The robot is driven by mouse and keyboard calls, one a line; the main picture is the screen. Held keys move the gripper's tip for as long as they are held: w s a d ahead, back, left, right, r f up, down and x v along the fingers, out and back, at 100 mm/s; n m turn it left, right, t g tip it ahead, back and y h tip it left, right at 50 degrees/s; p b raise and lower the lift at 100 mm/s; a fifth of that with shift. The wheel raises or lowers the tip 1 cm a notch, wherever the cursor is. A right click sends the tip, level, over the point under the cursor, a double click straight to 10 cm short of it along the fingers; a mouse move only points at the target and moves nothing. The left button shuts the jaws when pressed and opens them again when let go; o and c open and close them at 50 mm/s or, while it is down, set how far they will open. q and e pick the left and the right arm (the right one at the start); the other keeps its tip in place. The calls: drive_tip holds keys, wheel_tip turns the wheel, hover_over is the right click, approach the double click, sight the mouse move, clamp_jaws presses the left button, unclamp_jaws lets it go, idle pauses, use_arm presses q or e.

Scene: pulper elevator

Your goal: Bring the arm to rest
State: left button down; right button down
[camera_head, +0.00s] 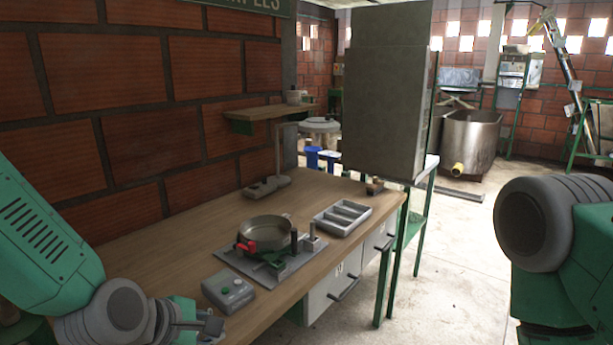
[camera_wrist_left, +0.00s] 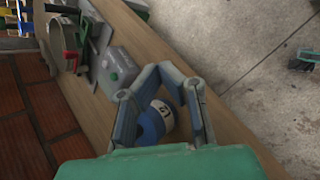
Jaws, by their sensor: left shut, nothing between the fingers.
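My left arm (camera_head: 45,235) comes in from the left, green with grey joints. My left gripper (camera_head: 212,324) is low in the head view, by the near part of the wooden table (camera_head: 160,225). In the left wrist view the left gripper (camera_wrist_left: 159,70) has its fingertips together and holds nothing. A blue and white round object (camera_wrist_left: 154,121) shows through the gap behind the fingertips, apparently on the table below. My right arm (camera_head: 555,240) shows at the right edge of the head view; its gripper is out of view.
On the table are a grey box with a green button (camera_head: 229,292), a round metal pan (camera_head: 266,235) on a green stand, a compartment tray (camera_head: 342,217) and a post on a base (camera_head: 278,165). A brick wall (camera_head: 140,110) stands at left. Floor (camera_head: 455,265) is clear at right.

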use_arm(q)
drive_tip(key=s+a+f+m+g+y, duration=0.1)
drive_tip(key=s+a+f+m+g, duration=0.1)
drive_tip(key=s+f+m, duration=0.4)
drive_tip(key=s+a+f+m+g+y, duration=0.1)
drive_tip(key=s+a+f+m, duration=0.2)
drive_tip(key=f, duration=0.5)
drive_tip(key=s+a+f+m+g+y, duration=0.1)
drive_tip(key=s+a+f+m, duration=0.1)
drive_tip(key=s, duration=0.3)
drive_tip(key=s+a+f+m+g, duration=0.1)
drive_tip(key=s+a+f+m, duration=0.2)
drive_tip(key=s+f+m, duration=0.1)
drive_tip(key=s+a+f+m+g+y, duration=0.1)
drive_tip(key=s+a+f+m, duration=0.1)
drive_tip(key=s, duration=0.6)
drive_tip(key=f+m, duration=0.1)
drive_tip(key=m, duration=0.1)
drive_tip(key=shift+a+m+g+y, duration=0.3)
drive_tip(key=shift+s+d, duration=0.1)
drive_tip(key=shift+d, duration=0.05)
